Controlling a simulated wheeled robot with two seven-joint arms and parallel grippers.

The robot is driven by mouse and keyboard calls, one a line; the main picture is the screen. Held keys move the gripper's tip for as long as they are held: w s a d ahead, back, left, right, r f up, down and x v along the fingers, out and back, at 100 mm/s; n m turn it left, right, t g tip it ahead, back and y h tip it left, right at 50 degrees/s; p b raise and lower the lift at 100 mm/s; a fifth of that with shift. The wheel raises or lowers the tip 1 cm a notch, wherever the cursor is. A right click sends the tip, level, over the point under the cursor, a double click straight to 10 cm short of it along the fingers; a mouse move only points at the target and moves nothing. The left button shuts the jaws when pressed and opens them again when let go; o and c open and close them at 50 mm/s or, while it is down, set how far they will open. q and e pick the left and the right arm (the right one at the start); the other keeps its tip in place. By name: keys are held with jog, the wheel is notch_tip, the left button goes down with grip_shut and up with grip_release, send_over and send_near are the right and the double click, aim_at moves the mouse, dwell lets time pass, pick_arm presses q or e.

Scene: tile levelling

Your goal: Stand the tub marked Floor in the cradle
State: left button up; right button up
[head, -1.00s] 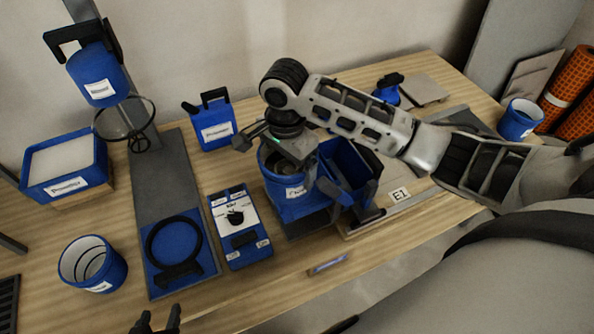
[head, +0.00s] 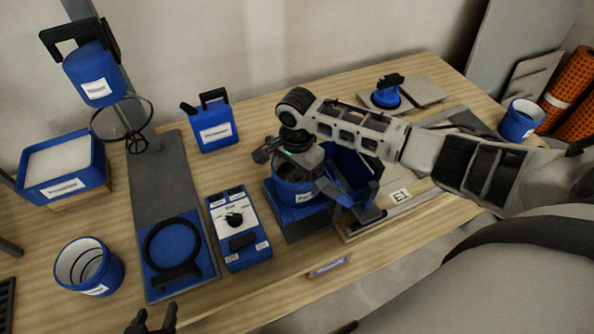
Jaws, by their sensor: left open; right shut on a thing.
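A blue tub (head: 290,190) with a white label stands right of centre in the head view. Its label is too small to read surely. My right gripper (head: 318,172) is shut at the tub's rim and covers part of it. Below the tub is a dark and blue plate; I cannot tell whether the tub touches it. The likely cradle, a blue base with a dark ring and handle (head: 172,283), lies on the grey stand at left; its ring is empty. My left gripper (head: 152,322) is open and empty at the bottom edge, partly out of frame.
A mixer head (head: 92,75) and wire guard (head: 122,118) hang over the stand. A control box (head: 239,230) lies between cradle and tub. An empty blue tub (head: 90,266) stands at left. A blue bin (head: 352,165), filled box (head: 62,170) and jug (head: 214,125) are nearby.

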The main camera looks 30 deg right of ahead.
jog(key=shift+w, duration=0.1)
jog(key=o, duration=1.3)
jog(key=shift+f, duration=0.1)
pick_arm(q)
jog(key=shift+s, duration=0.2)
jog(key=shift+f, duration=0.1)
jog(key=shift+a+r+p, duration=0.15)
jog(key=shift+r+p, duration=0.1)
jog(key=shift+p, duration=0.3)
pick_arm(e)
notch_tip(320, 180, up, 12)
jog(key=shift+r, duration=0.15)
pick_arm(q)
jog(key=shift+w+r, duration=0.1)
jog(key=shift+w, duration=0.05)
